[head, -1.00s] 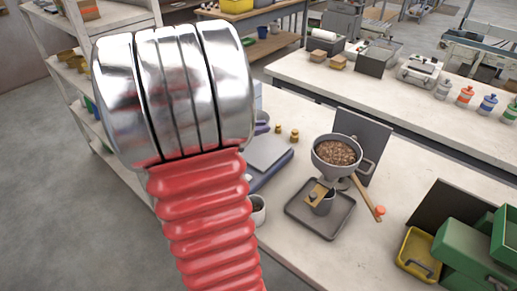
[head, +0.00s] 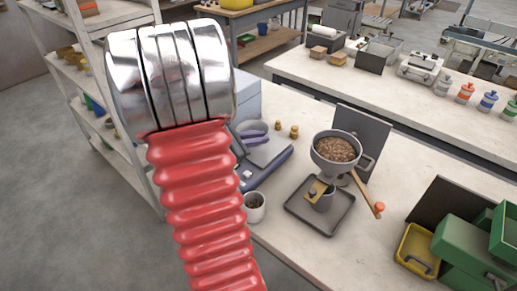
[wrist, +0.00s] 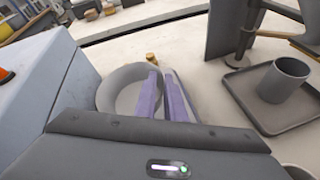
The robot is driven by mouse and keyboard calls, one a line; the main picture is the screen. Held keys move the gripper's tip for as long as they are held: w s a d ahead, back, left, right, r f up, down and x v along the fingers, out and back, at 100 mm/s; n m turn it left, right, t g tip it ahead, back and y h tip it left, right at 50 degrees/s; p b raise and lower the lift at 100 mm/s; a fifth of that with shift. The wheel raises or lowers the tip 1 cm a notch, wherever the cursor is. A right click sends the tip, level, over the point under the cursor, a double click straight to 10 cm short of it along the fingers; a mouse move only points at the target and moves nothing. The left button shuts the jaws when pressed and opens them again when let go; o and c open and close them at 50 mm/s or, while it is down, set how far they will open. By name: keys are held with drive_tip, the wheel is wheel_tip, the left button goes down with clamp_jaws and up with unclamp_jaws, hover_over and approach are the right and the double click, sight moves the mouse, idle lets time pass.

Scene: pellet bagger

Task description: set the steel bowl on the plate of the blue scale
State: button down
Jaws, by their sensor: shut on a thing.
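The steel bowl (wrist: 113,88) shows in the wrist view as a pale grey round wall with an open top. The purple fingers of my gripper (wrist: 161,76) are shut on its right-hand rim. In the head view the purple fingers (head: 252,130) are over the far part of the blue scale (head: 277,163), close to its grey plate (head: 267,151). My arm hides the scale's left side and most of the bowl there. Whether the bowl touches the plate I cannot tell.
A light-blue box (wrist: 45,65) stands left of the bowl. Small brass weights (head: 286,130) stand behind the scale. A cup (head: 254,207) stands in front of it. Right are a tray (head: 335,222) and a funnel of pellets (head: 337,152).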

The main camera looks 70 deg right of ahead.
drive_tip(key=shift+f, duration=2.1)
drive_tip(key=c, duration=1.8)
unclamp_jaws()
drive_tip(key=v, duration=1.2)
drive_tip(key=shift+s, duration=0.1)
drive_tip(key=shift+a, duration=0.1)
